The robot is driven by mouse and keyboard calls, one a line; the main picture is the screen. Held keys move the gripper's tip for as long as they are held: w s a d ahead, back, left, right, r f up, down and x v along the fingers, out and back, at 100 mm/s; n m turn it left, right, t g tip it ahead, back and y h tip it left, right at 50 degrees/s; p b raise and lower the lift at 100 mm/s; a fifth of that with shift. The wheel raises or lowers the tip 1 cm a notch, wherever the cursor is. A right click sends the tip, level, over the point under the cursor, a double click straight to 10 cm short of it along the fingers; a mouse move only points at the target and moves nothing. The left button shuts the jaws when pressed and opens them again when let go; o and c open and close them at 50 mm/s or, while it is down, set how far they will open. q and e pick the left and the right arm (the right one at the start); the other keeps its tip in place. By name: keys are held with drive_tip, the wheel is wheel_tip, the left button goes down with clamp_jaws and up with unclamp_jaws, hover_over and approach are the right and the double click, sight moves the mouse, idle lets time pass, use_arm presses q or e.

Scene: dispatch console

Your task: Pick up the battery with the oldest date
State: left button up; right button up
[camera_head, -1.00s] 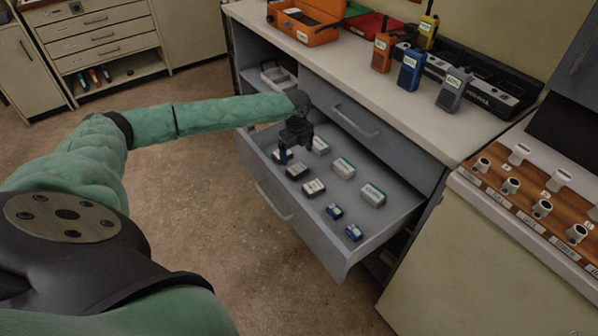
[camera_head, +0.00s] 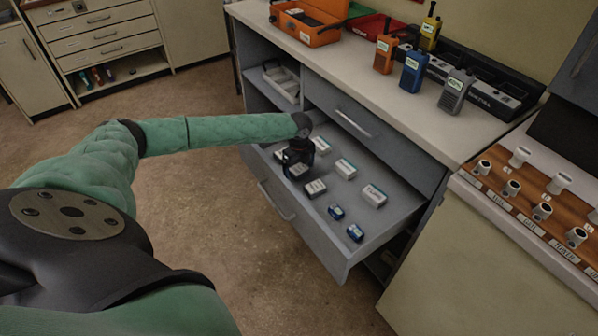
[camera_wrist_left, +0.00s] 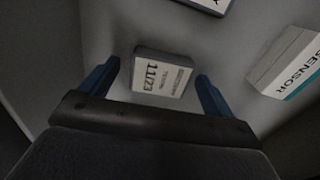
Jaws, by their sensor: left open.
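My left gripper (camera_head: 297,164) is inside the open drawer (camera_head: 365,240), low over the row of batteries. In the left wrist view its blue fingers (camera_wrist_left: 157,88) are apart, one on each side of a dark battery (camera_wrist_left: 163,73) with a white label reading 11/23. The battery appears to lie on the drawer floor, with gaps to both fingers. Another battery (camera_head: 315,188) with a white label lies just to the right of the gripper in the head view; its date is too small to read. My right gripper is not in view.
White boxes (camera_head: 345,169) lie behind the batteries; one marked SENSOR (camera_wrist_left: 288,65) is right of the fingers in the wrist view. Small blue items (camera_head: 355,232) lie at the drawer's right end. Above are a closed drawer (camera_head: 370,132) and a counter with radios (camera_head: 411,72).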

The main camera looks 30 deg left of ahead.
use_arm(q)
drive_tip(key=c, duration=1.2)
drive_tip(key=shift+o, duration=0.2)
drive_tip(key=shift+r, duration=0.15)
